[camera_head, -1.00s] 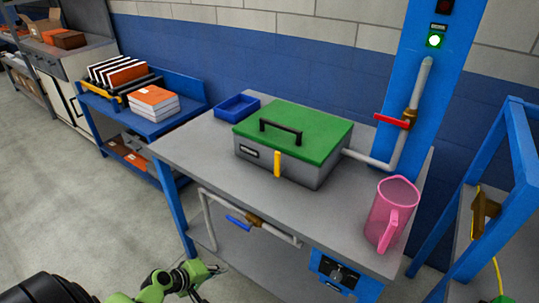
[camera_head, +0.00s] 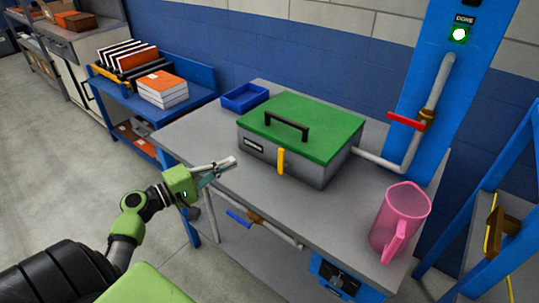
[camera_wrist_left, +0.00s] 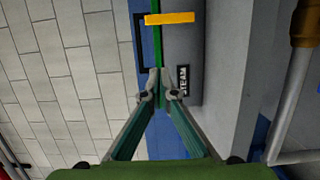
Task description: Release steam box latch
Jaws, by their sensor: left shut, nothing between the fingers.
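The steam box (camera_head: 318,171) is grey with a closed green lid (camera_head: 305,125) and a black handle. Its yellow latch (camera_head: 281,161) stands upright on the front face, against the box. In the left wrist view the latch (camera_wrist_left: 170,18) shows at the top, beyond the fingertips, beside the STEAM label (camera_wrist_left: 183,80). My left gripper (camera_head: 230,163) is shut and empty. It is left of the box front, by the table's left edge, apart from the latch. My right gripper is in neither view.
A pink jug (camera_head: 399,222) stands at the table's right end. A blue tray (camera_head: 243,98) lies behind the box. A pipe with a red valve handle (camera_head: 405,121) joins the box's right side. The tabletop before the box is clear.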

